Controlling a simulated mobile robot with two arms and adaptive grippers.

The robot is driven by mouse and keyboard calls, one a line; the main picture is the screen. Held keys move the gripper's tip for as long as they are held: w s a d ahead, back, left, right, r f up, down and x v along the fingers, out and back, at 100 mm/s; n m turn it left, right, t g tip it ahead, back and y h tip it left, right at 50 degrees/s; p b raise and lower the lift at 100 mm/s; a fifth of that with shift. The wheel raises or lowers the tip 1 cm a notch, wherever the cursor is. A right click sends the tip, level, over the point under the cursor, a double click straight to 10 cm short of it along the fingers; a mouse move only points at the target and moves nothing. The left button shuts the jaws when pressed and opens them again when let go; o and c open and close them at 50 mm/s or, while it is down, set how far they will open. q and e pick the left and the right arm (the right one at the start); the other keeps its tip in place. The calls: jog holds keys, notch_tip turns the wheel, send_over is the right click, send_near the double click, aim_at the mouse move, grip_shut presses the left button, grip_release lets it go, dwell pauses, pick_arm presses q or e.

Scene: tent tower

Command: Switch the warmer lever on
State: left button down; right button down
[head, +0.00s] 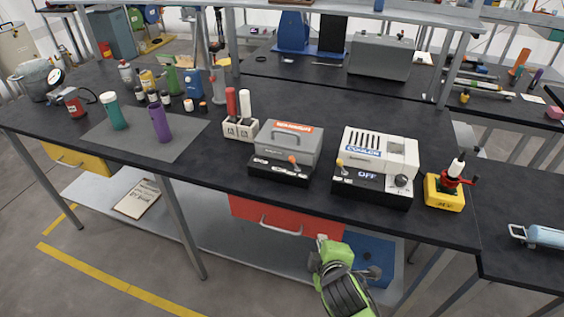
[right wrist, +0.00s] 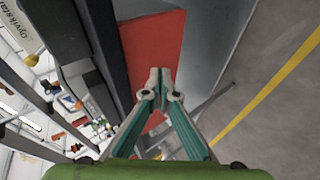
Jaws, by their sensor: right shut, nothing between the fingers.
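A grey box unit with an orange label (head: 288,143) stands on a black base on the bench. Its lever has an orange knob (head: 293,159) at the front. To its right is a white vented unit (head: 375,152) with a blue label, a lever with a yellow-orange knob (head: 340,162) and "OFF" on its black front. The labels are too small to read surely, so I cannot tell which is the warmer. My right gripper (head: 322,240) is shut and empty, below the bench front edge; its fingertips (right wrist: 160,75) show before the red drawer in the right wrist view.
The black bench top (head: 225,185) overhangs the red drawer (head: 268,215). A yellow block with a red clamp (head: 446,192) stands right of the white unit. A white holder with red and white cylinders (head: 240,126) stands left of the grey unit. The bench's front strip is mostly clear.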

notch_tip(320, 180, up, 4)
jog(key=n+t+y, duration=0.2)
jog(key=n+t, duration=0.2)
jog(key=n, duration=0.5)
send_near(286, 174)
notch_tip(286, 174, up, 3)
jog(key=shift+a+f, duration=0.15)
jog(key=shift+a, duration=0.05)
jog(key=p+x, duration=0.1)
jog(key=x, duration=0.9)
jog(key=shift+w+d, duration=0.1)
jog(key=shift+d+r+m+t+b, duration=0.1)
jog(key=shift+r+m+t+b, duration=0.15)
jog(key=shift+m+t+b, duration=0.25)
